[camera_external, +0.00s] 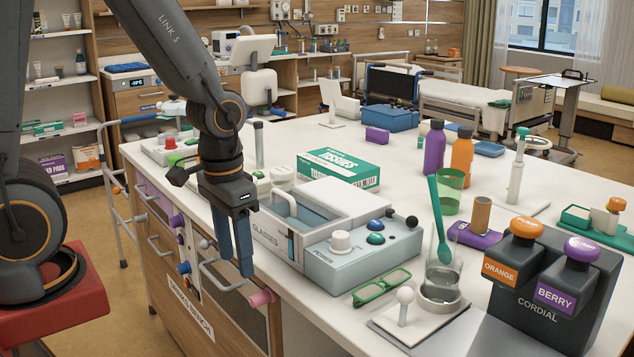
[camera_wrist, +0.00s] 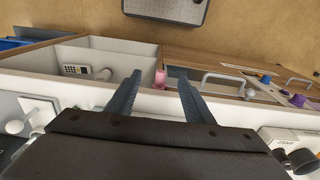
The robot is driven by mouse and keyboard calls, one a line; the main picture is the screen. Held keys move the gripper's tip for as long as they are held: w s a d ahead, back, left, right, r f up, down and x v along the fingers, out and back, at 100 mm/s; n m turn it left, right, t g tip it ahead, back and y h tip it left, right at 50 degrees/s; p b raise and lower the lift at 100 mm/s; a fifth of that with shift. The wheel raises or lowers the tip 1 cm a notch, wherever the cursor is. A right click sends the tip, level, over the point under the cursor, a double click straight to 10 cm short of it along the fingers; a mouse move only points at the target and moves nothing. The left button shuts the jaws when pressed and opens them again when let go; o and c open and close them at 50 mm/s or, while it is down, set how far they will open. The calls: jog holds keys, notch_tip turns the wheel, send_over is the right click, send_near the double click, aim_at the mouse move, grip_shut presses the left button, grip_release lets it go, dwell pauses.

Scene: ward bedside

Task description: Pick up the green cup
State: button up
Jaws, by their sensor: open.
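A translucent green cup (camera_external: 453,179) stands on the white counter in the external view, behind the green spoon and beside the purple bottle. A second translucent green shape (camera_external: 446,204) shows just in front of it; I cannot tell whether it is a separate cup. My gripper (camera_external: 236,255) is open and empty, pointing down at the counter's front edge beside the glasses box, far to the left of the cup. In the wrist view, the open jaws (camera_wrist: 158,82) hang over drawers and floor, and no green cup shows there.
The cordial dispenser (camera_external: 540,300) stands front right.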

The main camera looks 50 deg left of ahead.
aim_at(448, 196)
dwell(0.3)
jog(key=o, duration=0.6)
jog(key=shift+o, duration=0.2)
